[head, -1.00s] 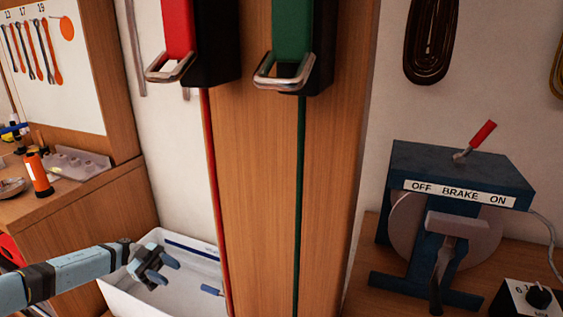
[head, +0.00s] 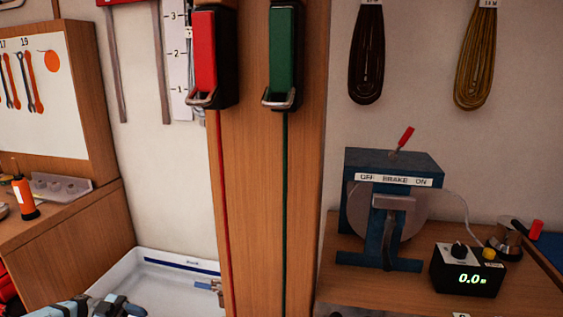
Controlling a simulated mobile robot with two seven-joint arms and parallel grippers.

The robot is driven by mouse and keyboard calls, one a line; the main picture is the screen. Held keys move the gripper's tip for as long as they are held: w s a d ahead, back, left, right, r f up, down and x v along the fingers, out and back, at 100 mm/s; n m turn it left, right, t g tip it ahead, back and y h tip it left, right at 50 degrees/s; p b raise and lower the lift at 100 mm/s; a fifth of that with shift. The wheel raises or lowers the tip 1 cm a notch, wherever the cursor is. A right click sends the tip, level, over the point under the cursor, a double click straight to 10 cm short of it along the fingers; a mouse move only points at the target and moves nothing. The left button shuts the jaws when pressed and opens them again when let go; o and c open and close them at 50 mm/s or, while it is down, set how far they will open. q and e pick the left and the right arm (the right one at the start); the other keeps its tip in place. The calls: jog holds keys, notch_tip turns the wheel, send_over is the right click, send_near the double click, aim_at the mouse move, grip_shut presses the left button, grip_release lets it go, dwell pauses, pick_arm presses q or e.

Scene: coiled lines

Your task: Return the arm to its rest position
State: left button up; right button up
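My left gripper (head: 122,307) is low at the bottom left of the head view, over the near part of a white tray (head: 150,262). The frame's bottom edge cuts it off, and I cannot tell whether its fingers are open or shut. My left arm (head: 72,308) comes in from the left, mostly out of frame. My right gripper and arm do not show.
A wooden post (head: 262,190) carries a red device (head: 204,55) and a green device (head: 283,60) with metal loops. A blue brake machine (head: 392,165) and a box reading 0.0 (head: 468,268) stand on the right bench. Coiled lines (head: 367,55) hang behind.

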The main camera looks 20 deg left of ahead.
pick_arm(q)
jog(key=s+d+r+n+t+y+p, duration=0.15)
jog(key=d+n+t+p, duration=0.35)
jog(key=d, duration=0.5)
jog(key=d+r+n+t+y+p, duration=0.25)
jog(key=d+t+p, duration=0.4)
jog(key=d, duration=0.35)
jog(key=s+d+r+n+g+y+p, duration=0.1)
jog(key=s+d+r+n+y+p, duration=0.2)
jog(key=s+d+n+y+p, duration=0.1)
jog(key=s+d+r+n+g+y+p, duration=0.1)
jog(key=s+d+r+n+y+p, duration=0.2)
jog(key=s+d+n+y+p, duration=0.2)
jog(key=s+y+p, duration=0.2)
jog(key=s+p, duration=0.2)
jog(key=s, duration=0.1)
jog(key=shift+s, duration=0.25)
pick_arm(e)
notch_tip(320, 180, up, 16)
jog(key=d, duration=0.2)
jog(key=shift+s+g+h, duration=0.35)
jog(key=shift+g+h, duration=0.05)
pick_arm(q)
jog(key=shift+g, duration=0.25)
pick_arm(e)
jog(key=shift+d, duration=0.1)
